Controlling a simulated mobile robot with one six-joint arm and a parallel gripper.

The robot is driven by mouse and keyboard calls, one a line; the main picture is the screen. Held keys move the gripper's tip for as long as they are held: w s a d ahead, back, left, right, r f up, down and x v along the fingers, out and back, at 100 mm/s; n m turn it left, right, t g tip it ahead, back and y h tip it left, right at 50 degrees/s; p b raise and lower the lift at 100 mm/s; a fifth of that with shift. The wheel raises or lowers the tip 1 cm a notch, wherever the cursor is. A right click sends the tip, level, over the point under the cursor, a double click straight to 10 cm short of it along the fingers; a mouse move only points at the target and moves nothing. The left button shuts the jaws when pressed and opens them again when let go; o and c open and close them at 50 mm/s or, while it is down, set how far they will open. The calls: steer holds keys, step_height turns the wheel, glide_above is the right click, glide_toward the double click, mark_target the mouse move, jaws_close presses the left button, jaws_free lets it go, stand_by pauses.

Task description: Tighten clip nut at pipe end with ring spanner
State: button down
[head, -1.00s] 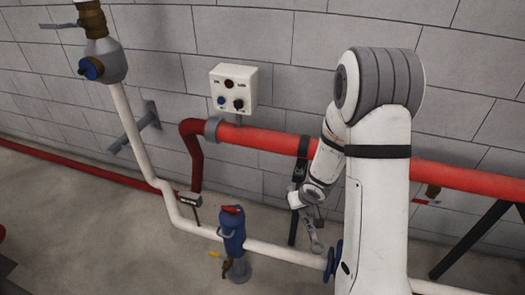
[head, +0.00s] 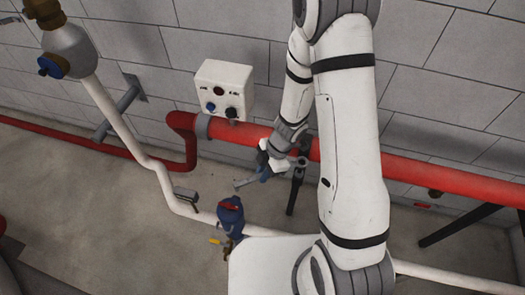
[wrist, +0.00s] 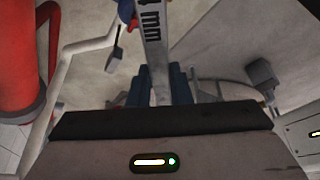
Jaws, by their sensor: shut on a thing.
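My gripper (head: 264,172) is shut on a grey spanner (head: 244,183), which points left from the jaws in the head view. In the wrist view the spanner (wrist: 153,40) runs up out of the frame between the blue fingers of my gripper (wrist: 160,88), with "mm" marking on its shank. Its ring end is cut off there. The red pipe (head: 258,134) runs along the wall behind my gripper. A grey collar (head: 203,127) sits at its left end, by the bend. The spanner is apart from this collar, below and right of it. I cannot make out a nut.
A blue hydrant-like post (head: 230,216) stands below the spanner. A white pipe (head: 120,115) runs down and along the floor, with a small grey bracket (head: 187,197) beside it. A dark support (head: 297,185) stands close right of my gripper. A control box (head: 224,90) is on the wall.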

steer(key=shift+w, duration=0.1)
stand_by(0.3)
steer(key=shift+d+f, duration=0.1)
steer(key=shift+f, duration=0.05)
steer(key=shift+f+b, duration=1.6)
steer(key=shift+f, duration=0.75)
steer(key=shift+f+b, duration=0.6)
steer(key=shift+f, duration=0.8)
steer(key=shift+w+r, duration=0.1)
steer(key=shift+w, duration=0.05)
